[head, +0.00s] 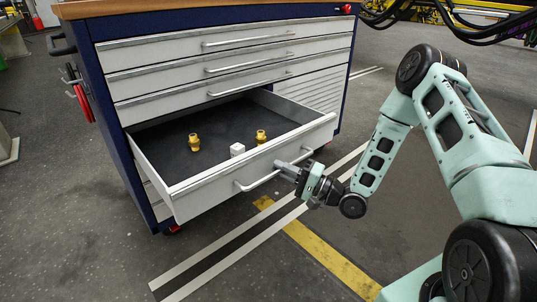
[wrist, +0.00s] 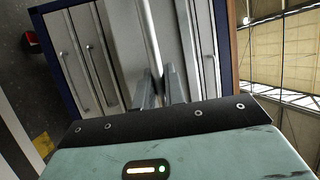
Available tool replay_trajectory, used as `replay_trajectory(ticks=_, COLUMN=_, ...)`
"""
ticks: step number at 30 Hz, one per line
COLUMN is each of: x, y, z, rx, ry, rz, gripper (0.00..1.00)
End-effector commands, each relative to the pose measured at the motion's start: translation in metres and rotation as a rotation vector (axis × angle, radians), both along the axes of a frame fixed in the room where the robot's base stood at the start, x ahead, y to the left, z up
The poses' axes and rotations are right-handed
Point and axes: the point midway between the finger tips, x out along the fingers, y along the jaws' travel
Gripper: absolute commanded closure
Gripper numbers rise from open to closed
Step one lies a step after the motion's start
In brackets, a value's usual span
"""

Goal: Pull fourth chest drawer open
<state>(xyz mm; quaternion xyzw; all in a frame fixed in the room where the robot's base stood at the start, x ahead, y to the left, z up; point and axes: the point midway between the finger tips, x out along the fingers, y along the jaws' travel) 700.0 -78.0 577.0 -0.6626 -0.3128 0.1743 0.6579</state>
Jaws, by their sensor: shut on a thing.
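The blue chest (head: 88,75) with white drawers stands at the left and middle of the head view. Its fourth drawer (head: 218,196) is pulled well out, and its dark inner floor shows. My gripper (head: 281,170) is at the right part of that drawer's silver bar handle (head: 250,185). In the wrist view my gripper (wrist: 159,88) has its two fingers on either side of a handle bar (wrist: 150,40), shut on it. Two yellow brass-like fittings (head: 194,143) (head: 261,137) and a small white block (head: 237,150) are in the drawer.
The three drawers above (head: 200,60) are shut. A lower drawer shows partly beneath the open one. The grey floor (head: 250,265) with white and yellow stripes is clear in front. Red items (head: 83,103) hang on the chest's left side.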

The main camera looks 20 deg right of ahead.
Motion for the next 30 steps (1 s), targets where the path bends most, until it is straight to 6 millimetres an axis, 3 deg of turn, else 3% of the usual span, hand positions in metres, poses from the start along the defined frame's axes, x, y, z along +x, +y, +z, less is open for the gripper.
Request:
replay_trajectory(ticks=9, x=-0.030, y=-0.011, z=0.000, rx=-0.001, ry=0.002, rz=-0.003, gripper=1.00)
replay_trajectory(ticks=22, x=-0.033, y=-0.012, z=-0.001, rx=-0.003, ry=0.000, rz=-0.002, gripper=1.00)
replay_trajectory(ticks=24, x=-0.033, y=-0.012, z=-0.001, rx=-0.003, ry=0.000, rz=-0.003, gripper=0.74)
replay_trajectory(ticks=25, x=-0.033, y=-0.012, z=-0.001, rx=-0.003, ry=0.000, rz=-0.002, gripper=0.67)
replay_trajectory(ticks=30, x=-0.033, y=-0.011, z=-0.001, rx=-0.002, ry=0.000, rz=-0.001, gripper=0.67)
